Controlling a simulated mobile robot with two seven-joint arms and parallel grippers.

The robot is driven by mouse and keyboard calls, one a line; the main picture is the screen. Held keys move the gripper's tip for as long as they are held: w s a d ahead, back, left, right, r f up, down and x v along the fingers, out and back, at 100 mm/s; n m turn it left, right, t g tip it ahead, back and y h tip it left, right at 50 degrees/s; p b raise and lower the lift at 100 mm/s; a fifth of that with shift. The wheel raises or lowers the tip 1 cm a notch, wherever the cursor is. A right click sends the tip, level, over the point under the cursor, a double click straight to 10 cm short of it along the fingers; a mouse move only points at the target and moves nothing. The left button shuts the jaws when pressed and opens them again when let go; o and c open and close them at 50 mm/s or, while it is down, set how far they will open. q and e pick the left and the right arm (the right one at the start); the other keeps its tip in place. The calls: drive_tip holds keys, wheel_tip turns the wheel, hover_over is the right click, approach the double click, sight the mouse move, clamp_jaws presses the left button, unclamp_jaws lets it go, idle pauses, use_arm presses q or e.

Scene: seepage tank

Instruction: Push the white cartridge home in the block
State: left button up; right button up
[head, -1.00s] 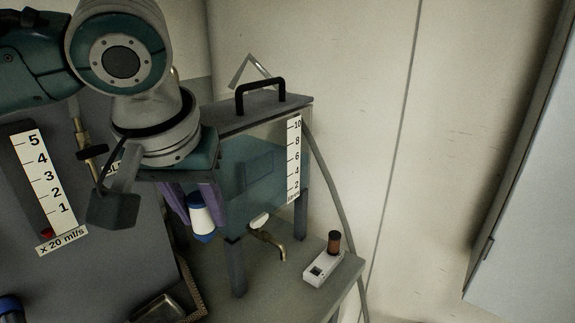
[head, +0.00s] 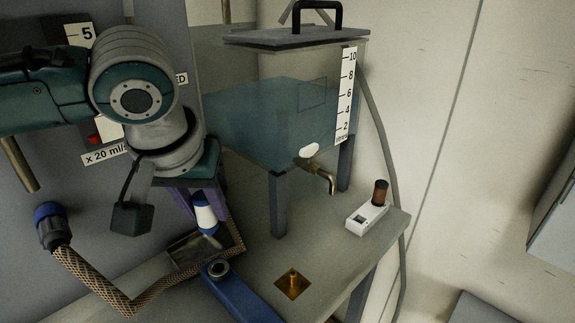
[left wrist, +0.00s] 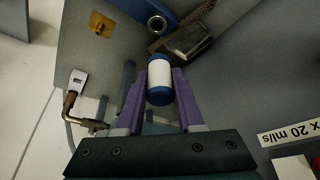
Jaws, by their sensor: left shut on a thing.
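The white cartridge (head: 205,214) has blue ends and also shows in the left wrist view (left wrist: 160,76). My left gripper (head: 207,203) is shut on it, with a purple finger on each side. The gripper holds it above the bench, near a small metal tray. A blue block-like piece (head: 243,297) with a grey ring-shaped opening (head: 217,269) lies just below and in front of the cartridge in the head view. The blue piece also shows in the left wrist view (left wrist: 124,10). The cartridge is apart from the opening. My right gripper is not in view.
The metal tray (head: 190,258) and a braided hose (head: 95,279) lie close by. The water tank (head: 250,110) with a brass tap (head: 325,175) stands behind. A white device with a brown vial (head: 367,218) and a brass plate (head: 292,283) are on the right.

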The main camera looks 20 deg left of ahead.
use_arm(q)
clamp_jaws()
drive_tip(key=shift+f, duration=3.6)
drive_tip(key=shift+f, duration=0.7)
drive_tip(key=o, duration=1.1)
unclamp_jaws()
drive_tip(key=shift+c, duration=0.2)
